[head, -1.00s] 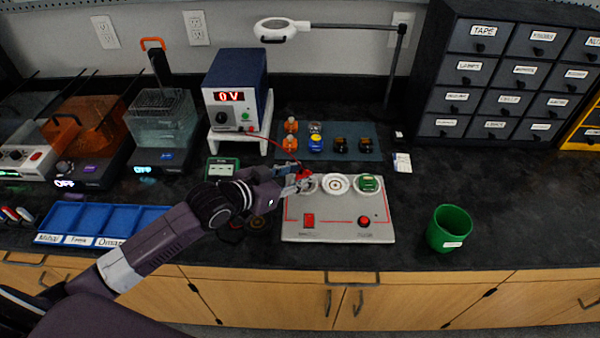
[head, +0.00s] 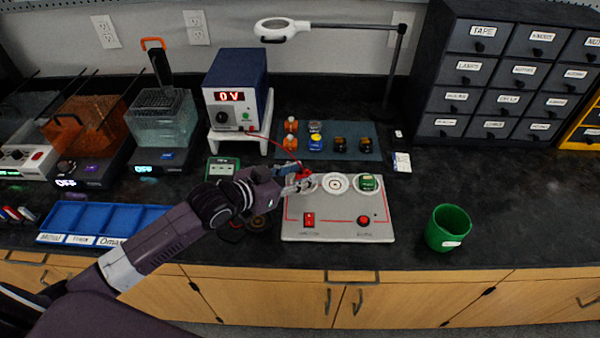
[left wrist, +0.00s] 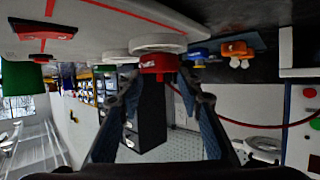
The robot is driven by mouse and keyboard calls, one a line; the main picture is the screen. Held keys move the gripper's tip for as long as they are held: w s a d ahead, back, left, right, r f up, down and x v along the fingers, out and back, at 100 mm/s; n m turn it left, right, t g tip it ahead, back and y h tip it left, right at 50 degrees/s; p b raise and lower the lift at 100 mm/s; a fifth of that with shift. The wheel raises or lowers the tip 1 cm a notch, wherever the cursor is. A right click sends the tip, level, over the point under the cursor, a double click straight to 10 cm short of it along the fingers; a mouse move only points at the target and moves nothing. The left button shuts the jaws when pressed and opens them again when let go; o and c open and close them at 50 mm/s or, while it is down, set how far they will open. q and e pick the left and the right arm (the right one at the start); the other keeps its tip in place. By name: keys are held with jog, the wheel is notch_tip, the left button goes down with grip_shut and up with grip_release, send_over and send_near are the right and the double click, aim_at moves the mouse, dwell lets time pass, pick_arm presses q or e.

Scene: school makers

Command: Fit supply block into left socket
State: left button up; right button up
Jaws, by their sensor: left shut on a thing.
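The supply block is a red piece with a small pale label (left wrist: 158,64), between the fingertips of my left gripper (left wrist: 160,78) in the left wrist view. My left gripper is shut on it. In the head view my left gripper (head: 297,184) is at the left end of the grey board (head: 335,232), at the left socket (head: 311,184). The left socket's white ring (left wrist: 158,43) shows right beside the block in the left wrist view. Whether the block is seated cannot be told. My right gripper is not in view.
The middle socket (head: 336,183) is empty, and a green block (head: 368,183) sits in the right one. A red wire runs from the power supply (head: 235,95) toward the board. A green cup (head: 448,228) stands to the right. Orange, blue and dark pieces sit on a mat (head: 328,150) behind.

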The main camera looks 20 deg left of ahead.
aim_at(304, 175)
pick_arm(q)
jog(key=shift+f, duration=0.2)
jog(key=shift+f+b, duration=0.35)
jog(key=shift+f, duration=0.1)
jog(key=o, duration=0.8)
jog(key=shift+o, duration=0.2)
jog(key=p+v, duration=0.3)
jog(key=shift+s+r, duration=0.15)
jog(key=shift+r, duration=0.1)
jog(key=p+v, duration=0.5)
jog(key=v, duration=0.2)
jog(key=shift+s+a+p, duration=0.15)
jog(key=shift+s+p, duration=0.15)
jog(key=shift+p, duration=0.05)
